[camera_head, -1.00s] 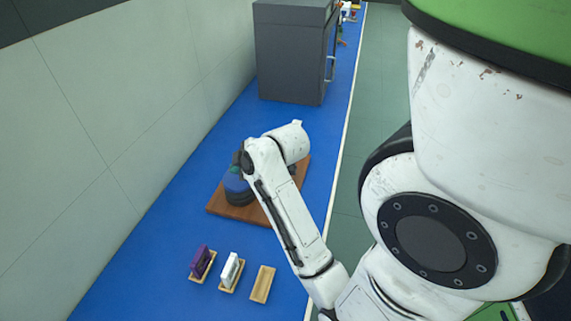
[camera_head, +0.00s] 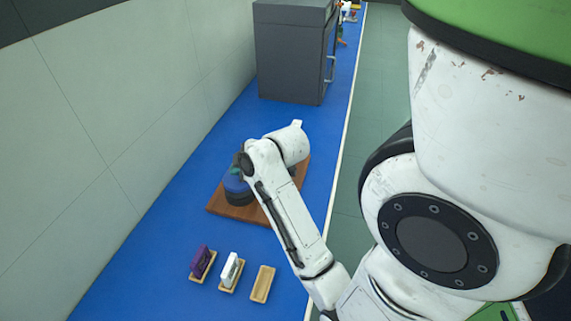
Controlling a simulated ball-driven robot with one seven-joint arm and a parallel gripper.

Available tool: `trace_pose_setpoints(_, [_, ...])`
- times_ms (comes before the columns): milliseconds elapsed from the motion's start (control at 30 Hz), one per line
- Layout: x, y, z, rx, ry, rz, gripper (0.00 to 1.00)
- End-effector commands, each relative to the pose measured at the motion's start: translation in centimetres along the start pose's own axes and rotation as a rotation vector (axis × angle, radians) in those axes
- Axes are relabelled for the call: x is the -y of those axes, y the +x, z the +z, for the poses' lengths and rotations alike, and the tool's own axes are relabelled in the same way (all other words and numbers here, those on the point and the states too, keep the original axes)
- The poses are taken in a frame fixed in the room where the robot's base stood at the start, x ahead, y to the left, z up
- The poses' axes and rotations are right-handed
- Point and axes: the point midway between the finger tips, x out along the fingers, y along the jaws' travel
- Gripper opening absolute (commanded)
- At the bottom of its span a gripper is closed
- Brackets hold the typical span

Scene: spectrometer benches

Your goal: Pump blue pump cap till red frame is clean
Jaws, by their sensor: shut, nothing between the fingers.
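The blue pump cap (camera_head: 236,183) sits on top of a dark round body (camera_head: 239,198) on a brown wooden board (camera_head: 225,208). My arm covers the right side of this device. My gripper (camera_head: 238,162) is a small dark shape at the end of my white arm, right above the blue cap and mostly hidden by the wrist. It is shut and empty, pointing down at the cap. Whether it touches the cap cannot be told. No red frame shows in this view; part of the board is hidden behind my arm.
In front of the board stand a holder with a purple frame (camera_head: 201,260), a holder with a white frame (camera_head: 230,268) and an empty wooden holder (camera_head: 263,284). A dark grey cabinet (camera_head: 290,55) stands farther back on the blue bench (camera_head: 160,240). A wall (camera_head: 110,110) runs along the left.

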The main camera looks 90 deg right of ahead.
Motion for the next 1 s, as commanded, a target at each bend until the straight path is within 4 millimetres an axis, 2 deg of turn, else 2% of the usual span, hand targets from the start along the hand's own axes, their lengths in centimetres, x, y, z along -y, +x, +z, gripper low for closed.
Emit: trace_pose_setpoints(1000, [0.5, 0.69, 0.51, 0.0, 0.0, 0.0, 0.0])
